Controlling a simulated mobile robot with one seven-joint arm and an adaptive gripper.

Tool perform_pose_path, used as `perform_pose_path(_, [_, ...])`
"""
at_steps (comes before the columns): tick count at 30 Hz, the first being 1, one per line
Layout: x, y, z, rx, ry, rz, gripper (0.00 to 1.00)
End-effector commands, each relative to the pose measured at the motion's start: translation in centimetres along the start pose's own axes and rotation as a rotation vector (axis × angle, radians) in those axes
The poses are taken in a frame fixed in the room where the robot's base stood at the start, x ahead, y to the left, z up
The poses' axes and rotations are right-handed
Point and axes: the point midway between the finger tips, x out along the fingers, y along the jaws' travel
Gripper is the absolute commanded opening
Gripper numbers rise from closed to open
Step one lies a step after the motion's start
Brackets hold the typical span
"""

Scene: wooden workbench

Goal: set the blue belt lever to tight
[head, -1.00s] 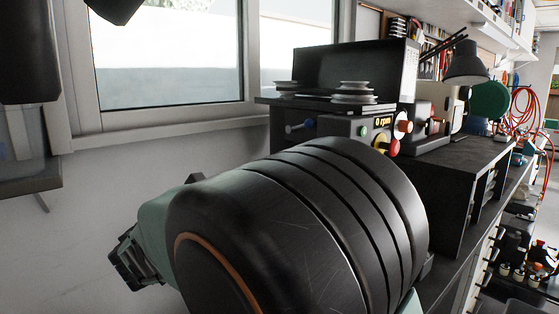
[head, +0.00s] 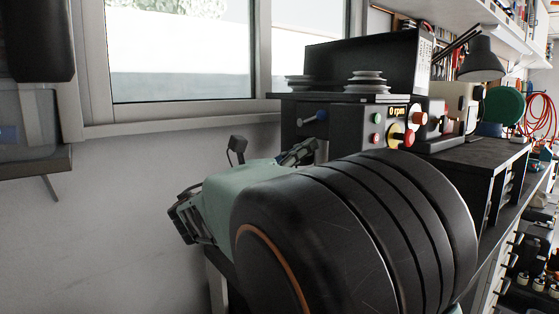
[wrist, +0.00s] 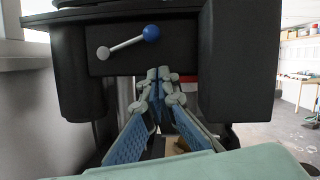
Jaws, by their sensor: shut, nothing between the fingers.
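The blue belt lever (head: 321,115) is on the front of a dark machine, at its left end. It has a blue ball knob and a grey rod that runs left and slightly down to a pale pivot. In the wrist view the lever (wrist: 150,34) is at the upper middle, knob to the right and a little higher than the pivot. My gripper (wrist: 160,76) is shut and empty, its fingertips just below the knob and apart from it in the picture. In the head view my gripper (head: 303,150) shows partly behind my arm, below the lever.
The machine's panel has a display (head: 398,112) reading 0 rpm, green and red buttons, and a yellow and red switch (head: 397,135). Stepped pulleys (head: 367,84) sit on top under a raised black cover (head: 365,60). A window and wall are at left.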

Motion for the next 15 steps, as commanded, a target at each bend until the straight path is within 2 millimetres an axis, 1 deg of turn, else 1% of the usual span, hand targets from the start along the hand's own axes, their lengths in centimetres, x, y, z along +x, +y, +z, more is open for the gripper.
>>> perform_pose_path(1, [1.0,-0.1,-0.1,-0.001,0.001,-0.002,0.00])
perform_pose_path(3, [1.8,0.0,1.1,0.003,0.000,-0.001,0.00])
perform_pose_path(6, [2.6,0.0,1.9,0.002,0.000,-0.001,0.00])
perform_pose_path(9, [3.2,0.0,2.5,0.001,0.000,0.001,0.00])
perform_pose_path(15, [3.5,0.0,2.8,0.000,0.000,0.001,0.00])
